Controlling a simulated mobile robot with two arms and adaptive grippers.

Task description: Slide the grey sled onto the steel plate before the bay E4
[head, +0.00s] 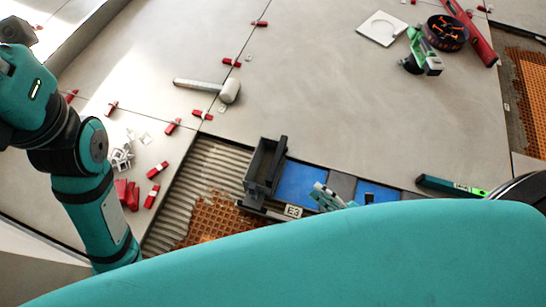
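The grey sled (263,168), a dark open box-like frame with an upright bar on its right side, stands at the right edge of the ridged adhesive bed, beside a blue panel (300,184). A small label reading E3 (293,211) is just below it. A dark grey square (341,186) lies between two blue panels; I cannot tell whether it is the steel plate. No E4 label is readable. My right gripper (326,197) is right of the sled and apart from it, partly hidden by my large teal arm link; its fingers are too small to judge. My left gripper is not clearly seen.
Ridged adhesive (205,172) and orange matting (212,218) fill the open strip. The central tile is mostly clear.

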